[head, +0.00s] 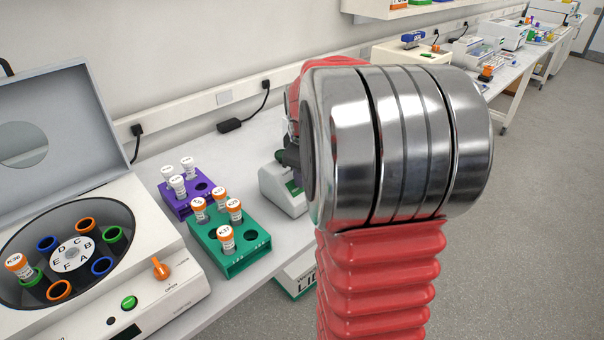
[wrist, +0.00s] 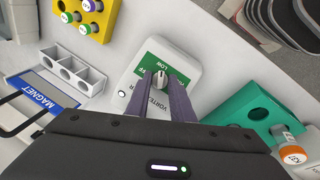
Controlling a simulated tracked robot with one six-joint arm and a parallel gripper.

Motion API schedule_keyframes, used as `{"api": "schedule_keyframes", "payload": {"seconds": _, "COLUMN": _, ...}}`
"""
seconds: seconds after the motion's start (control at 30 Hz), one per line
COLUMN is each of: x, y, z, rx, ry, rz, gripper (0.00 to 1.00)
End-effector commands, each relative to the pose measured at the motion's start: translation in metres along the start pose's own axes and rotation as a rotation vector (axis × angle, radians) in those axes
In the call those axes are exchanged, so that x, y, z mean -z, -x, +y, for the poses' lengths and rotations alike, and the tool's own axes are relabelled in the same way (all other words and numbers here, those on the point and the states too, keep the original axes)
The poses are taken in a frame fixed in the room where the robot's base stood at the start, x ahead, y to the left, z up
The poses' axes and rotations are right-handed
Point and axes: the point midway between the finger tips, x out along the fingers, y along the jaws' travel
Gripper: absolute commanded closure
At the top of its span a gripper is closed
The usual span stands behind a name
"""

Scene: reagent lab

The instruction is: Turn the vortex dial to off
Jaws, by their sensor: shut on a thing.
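The vortex mixer (head: 281,196) is a white unit on the bench, partly hidden behind my arm in the head view. In the wrist view the vortex mixer (wrist: 188,70) shows a green panel with LOW and partly covered lettering. Its pale dial (wrist: 160,77) sits between the tips of my gripper (wrist: 161,84), which is shut on it. The fingers hide part of the dial, and I cannot tell its exact setting. In the head view my gripper is mostly hidden behind my arm.
A green rack (head: 229,262) with orange-capped vials and a purple rack (head: 176,207) stand left of the mixer. An open centrifuge (head: 160,232) is farther left. The wrist view shows a white slotted holder (wrist: 72,68), a blue MAGNET block (wrist: 37,92) and a yellow rack (wrist: 98,30).

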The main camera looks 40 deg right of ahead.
Motion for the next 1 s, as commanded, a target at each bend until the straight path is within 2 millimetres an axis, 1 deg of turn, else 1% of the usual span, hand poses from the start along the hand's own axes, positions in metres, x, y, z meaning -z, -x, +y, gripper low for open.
{"api": "schedule_keyframes", "payload": {"seconds": 0.8, "x": -0.003, "y": -0.0016, "z": -0.0098, "rx": -0.348, "ry": 0.69, "rz": 0.0, "gripper": 1.0}}
{"api": "schedule_keyframes", "payload": {"seconds": 1.0, "x": -0.0045, "y": -0.0027, "z": -0.0108, "rx": -0.424, "ry": 0.839, "rz": 0.0, "gripper": 1.0}}
